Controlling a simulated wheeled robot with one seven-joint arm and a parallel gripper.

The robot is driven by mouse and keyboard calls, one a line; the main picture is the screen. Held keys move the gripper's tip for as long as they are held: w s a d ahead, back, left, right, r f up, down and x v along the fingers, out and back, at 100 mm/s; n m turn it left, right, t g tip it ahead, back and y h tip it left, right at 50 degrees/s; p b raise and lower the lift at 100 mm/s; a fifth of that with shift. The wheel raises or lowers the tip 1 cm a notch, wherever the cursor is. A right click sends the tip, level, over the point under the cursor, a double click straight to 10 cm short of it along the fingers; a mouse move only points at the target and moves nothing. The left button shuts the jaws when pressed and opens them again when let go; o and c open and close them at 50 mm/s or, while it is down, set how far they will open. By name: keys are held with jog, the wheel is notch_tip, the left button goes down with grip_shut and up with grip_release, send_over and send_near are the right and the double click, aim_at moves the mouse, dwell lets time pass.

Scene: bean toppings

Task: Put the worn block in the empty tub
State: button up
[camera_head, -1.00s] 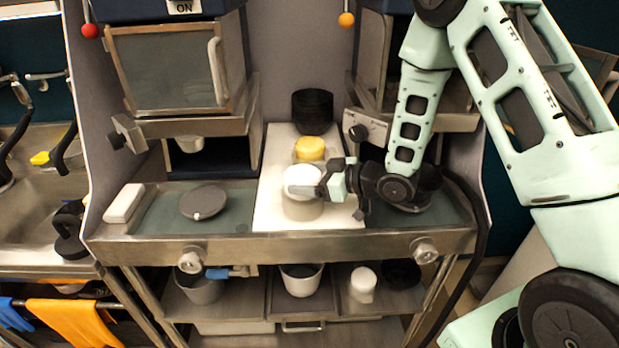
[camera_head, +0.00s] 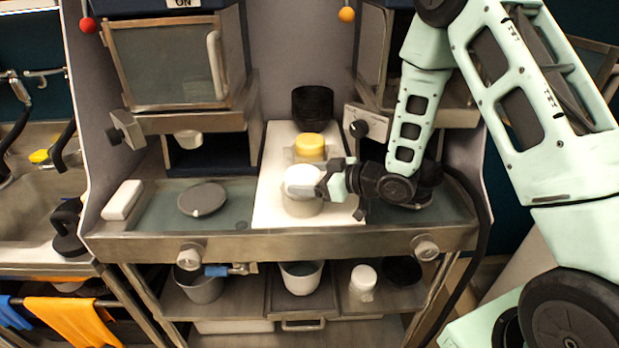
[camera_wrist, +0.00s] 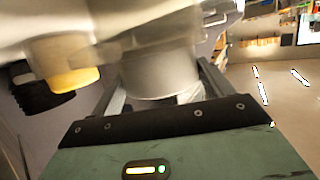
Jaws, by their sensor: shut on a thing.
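My gripper (camera_head: 318,188) is shut on the white lid (camera_head: 300,176) of a pale round container (camera_head: 302,206) on the white board. The white lid also shows between my fingers in the wrist view (camera_wrist: 160,82). A pale rectangular block (camera_head: 122,200) lies on the left end of the counter, well away from my gripper; I cannot tell whether it is worn. On the lower shelf stand an open white tub (camera_head: 302,287) and an open grey tub (camera_head: 200,290). Their bottoms are not clearly visible.
A yellow-lidded container (camera_head: 311,143) and a black stack of bowls (camera_head: 312,103) stand behind the white-lidded one. A grey round disc (camera_head: 202,199) lies on the left counter. A white-lidded jar (camera_head: 363,279) stands on the lower shelf.

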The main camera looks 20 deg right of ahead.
jog(key=shift+f, duration=0.2)
dwell(0.4)
jog(key=o, duration=1.1)
jog(key=shift+o, duration=0.2)
jog(key=p+v, duration=0.4)
jog(key=v, duration=1.3)
jog(key=shift+s, duration=0.2)
